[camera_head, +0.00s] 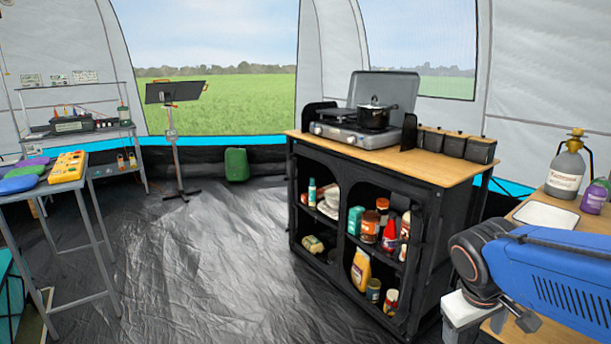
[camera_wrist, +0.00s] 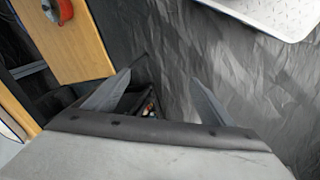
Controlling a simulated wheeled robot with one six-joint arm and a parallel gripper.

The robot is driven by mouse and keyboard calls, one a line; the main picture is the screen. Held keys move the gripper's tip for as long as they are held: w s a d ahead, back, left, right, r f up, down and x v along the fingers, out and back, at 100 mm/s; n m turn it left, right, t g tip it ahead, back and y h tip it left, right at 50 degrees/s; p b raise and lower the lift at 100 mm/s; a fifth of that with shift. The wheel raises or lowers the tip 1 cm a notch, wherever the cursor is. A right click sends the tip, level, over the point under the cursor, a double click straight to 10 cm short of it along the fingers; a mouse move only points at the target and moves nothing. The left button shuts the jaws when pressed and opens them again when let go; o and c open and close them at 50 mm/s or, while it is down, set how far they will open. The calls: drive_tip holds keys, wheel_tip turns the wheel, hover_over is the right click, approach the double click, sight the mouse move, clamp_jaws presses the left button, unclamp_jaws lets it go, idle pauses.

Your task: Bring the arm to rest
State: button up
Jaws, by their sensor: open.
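My gripper (camera_wrist: 160,78) shows in the wrist view with its two grey fingers spread wide apart and nothing between them. Beyond the fingers lie the dark floor sheet and a dark gap with a few small coloured items, too small to tell. My blue arm (camera_head: 560,275) enters the head view at the lower right, beside the black kitchen cabinet (camera_head: 415,187). I cannot make out the gripper's fingers in the head view.
The cabinet carries a stove (camera_head: 350,133) with a black pot (camera_head: 374,116). A wooden table (camera_head: 595,222) with a sprayer (camera_head: 566,172) stands at right. A metal table (camera_head: 55,187) stands at left. The middle floor is clear. The wrist view shows a wooden surface (camera_wrist: 85,60) at left.

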drive_tip(key=s+a+r+m+t+y, duration=0.2)
drive_tip(key=s+a+y, duration=0.1)
drive_tip(key=s+a, duration=0.2)
drive_tip(key=shift+s+r+t, duration=0.3)
drive_tip(key=shift+s+r, duration=0.05)
drive_tip(key=shift+s, duration=0.35)
idle(0.4)
